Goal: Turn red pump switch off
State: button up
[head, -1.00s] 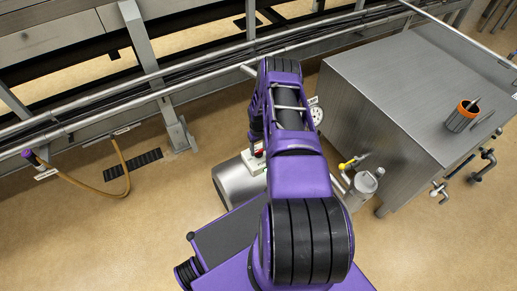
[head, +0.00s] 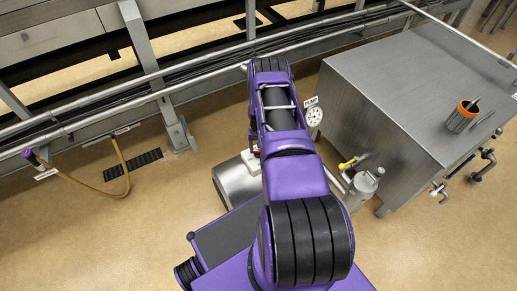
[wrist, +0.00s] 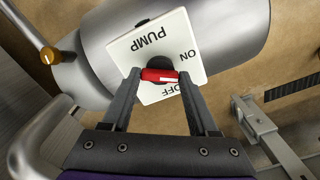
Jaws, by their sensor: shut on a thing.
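In the wrist view, a white plate (wrist: 182,38) marked PUMP, ON and OFF sits on a steel cylinder, its lettering upside down. The red pump switch (wrist: 162,75) lies crosswise on the plate, between the ON and OFF words. My gripper (wrist: 159,77) is shut on the red switch, one finger at each end of it. Which label the switch points at I cannot tell. In the head view, my purple arm hides my gripper and most of the switch; the plate's edge (head: 250,162) shows beside the arm.
The steel pump body (head: 233,186) stands on the floor. To its right are a round gauge (head: 314,116), a yellow-handled valve (head: 347,164) and a large steel box (head: 385,90). A hose (head: 128,170) hangs at the left. A conveyor rail (head: 100,98) runs behind.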

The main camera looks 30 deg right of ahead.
jog(key=m, duration=0.6)
jog(key=shift+m, duration=0.3)
jog(key=m, duration=0.5)
jog(key=shift+m, duration=0.3)
jog(key=o, duration=1.4)
notch_tip(320, 180, up, 18)
jog(key=p, duration=0.2)
jog(key=shift+f+p, duration=0.25)
jog(key=shift+p, duration=0.15)
